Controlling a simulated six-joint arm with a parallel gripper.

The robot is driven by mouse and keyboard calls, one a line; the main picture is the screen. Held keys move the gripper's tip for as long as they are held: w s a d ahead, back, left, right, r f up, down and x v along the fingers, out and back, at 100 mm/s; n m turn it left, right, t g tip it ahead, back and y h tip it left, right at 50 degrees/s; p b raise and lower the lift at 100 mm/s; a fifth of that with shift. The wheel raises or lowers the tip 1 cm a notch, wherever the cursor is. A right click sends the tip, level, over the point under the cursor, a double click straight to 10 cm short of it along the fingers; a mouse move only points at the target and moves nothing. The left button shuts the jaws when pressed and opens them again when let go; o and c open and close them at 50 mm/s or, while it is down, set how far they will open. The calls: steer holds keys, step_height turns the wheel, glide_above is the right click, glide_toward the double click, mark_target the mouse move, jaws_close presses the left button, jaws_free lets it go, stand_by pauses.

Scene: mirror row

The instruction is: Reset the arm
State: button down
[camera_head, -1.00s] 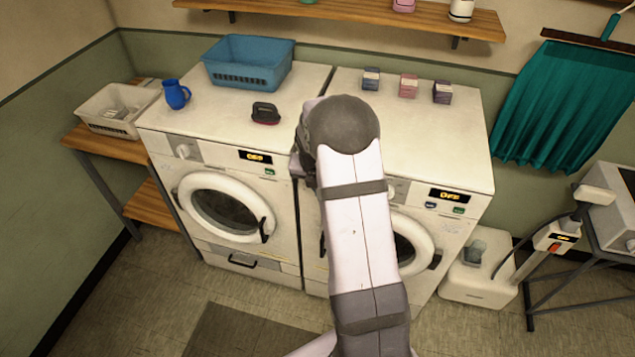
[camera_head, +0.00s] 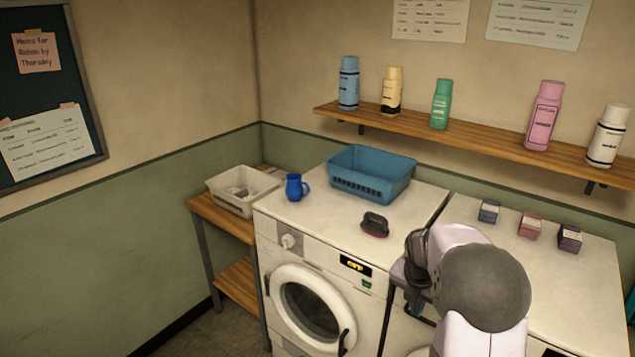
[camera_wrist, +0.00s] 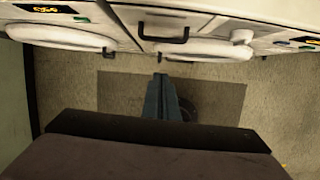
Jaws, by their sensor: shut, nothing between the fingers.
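My gripper (camera_wrist: 163,98) is shut and empty in the wrist view, its bluish fingers together over the grey floor and the dark mat (camera_wrist: 125,92). In the head view my arm rises at the lower right, in front of the two white washing machines (camera_head: 300,216). The bent arm hides much of the right machine's front, and my fingertips are not clear there. The wrist view shows the machine fronts with a dark handle (camera_wrist: 163,33) along its top edge, apart from the fingers.
On the machines stand a blue basket (camera_head: 372,174), a blue jug (camera_head: 296,187), a dark brush-like object (camera_head: 375,224) and three small boxes (camera_head: 530,225). A pale bin (camera_head: 241,190) sits on the side shelf. Bottles line the wall shelf (camera_head: 470,135). The floor below my gripper is free.

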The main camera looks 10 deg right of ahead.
steer(key=s+a+f+m+g+y, duration=0.1)
steer(key=s+a+f+m+g, duration=0.2)
steer(key=s+m, duration=0.75)
steer(key=s+a+f+m+g+y, duration=0.1)
steer(key=s+a+f+m, duration=0.3)
steer(key=m, duration=1.2)
steer(key=shift+s+a+r+t+b, duration=0.8)
steer(key=shift+s+a+r+b, duration=0.85)
steer(key=shift+s+a, duration=3.5)
step_height(320, 180, down, 59)
steer(key=b, duration=5.9)
steer(key=shift+w+a, duration=0.35)
steer(key=shift+f, duration=0.1)
